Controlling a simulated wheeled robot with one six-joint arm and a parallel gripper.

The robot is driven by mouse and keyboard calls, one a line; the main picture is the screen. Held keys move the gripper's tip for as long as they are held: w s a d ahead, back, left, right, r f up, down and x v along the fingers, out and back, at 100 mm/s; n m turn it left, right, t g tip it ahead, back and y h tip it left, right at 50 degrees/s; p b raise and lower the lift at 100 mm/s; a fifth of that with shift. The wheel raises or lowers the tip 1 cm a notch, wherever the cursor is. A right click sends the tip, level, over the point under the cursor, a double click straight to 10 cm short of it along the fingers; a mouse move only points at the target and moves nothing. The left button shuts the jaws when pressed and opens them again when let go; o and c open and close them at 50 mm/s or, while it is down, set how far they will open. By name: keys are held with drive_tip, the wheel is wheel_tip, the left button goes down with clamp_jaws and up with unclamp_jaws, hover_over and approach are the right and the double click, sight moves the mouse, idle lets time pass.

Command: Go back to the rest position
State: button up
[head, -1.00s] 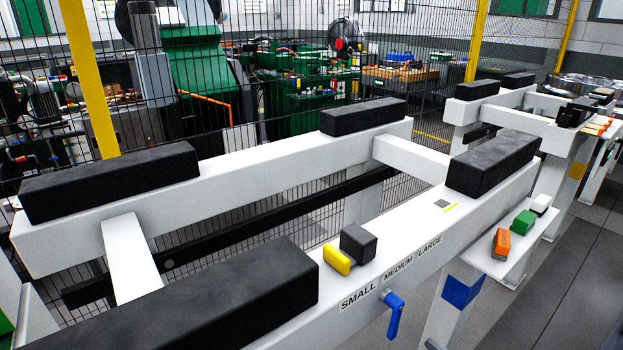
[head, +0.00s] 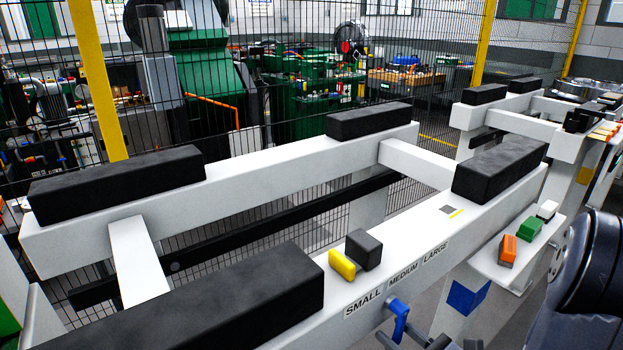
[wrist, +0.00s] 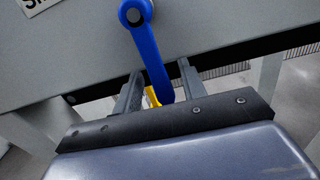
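My gripper (wrist: 160,82) is in the wrist view with its two grey fingers apart. The blue lever (wrist: 150,50) hangs from its pivot on the white beam and its lower end lies between the fingers in the picture. I cannot tell whether a finger touches it. The lever also shows at the bottom of the head view (head: 400,312), below the SMALL, MEDIUM, LARGE label (head: 396,278). A dark part of my arm (head: 590,265) fills the right edge of the head view. A small yellow thing, partly hidden, shows behind the gripper in the wrist view (wrist: 153,97).
A yellow block (head: 342,264) and a black block (head: 363,250) sit on the white beam (head: 425,228). Orange (head: 507,250), green (head: 529,230) and white (head: 547,210) blocks stand on a side shelf. Long black pads top the frame. A mesh fence stands behind.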

idle(0.6)
drive_tip(key=shift+v, duration=5.3)
drive_tip(key=shift+x, duration=5.5)
drive_tip(key=shift+w+d+f+n+b, duration=0.1)
drive_tip(key=shift+w+d+n+b, duration=0.15)
drive_tip(key=shift+n+b, duration=0.15)
drive_tip(key=shift+d+n, duration=0.2)
drive_tip(key=shift+n, duration=0.3)
drive_tip(key=shift+s, duration=0.1)
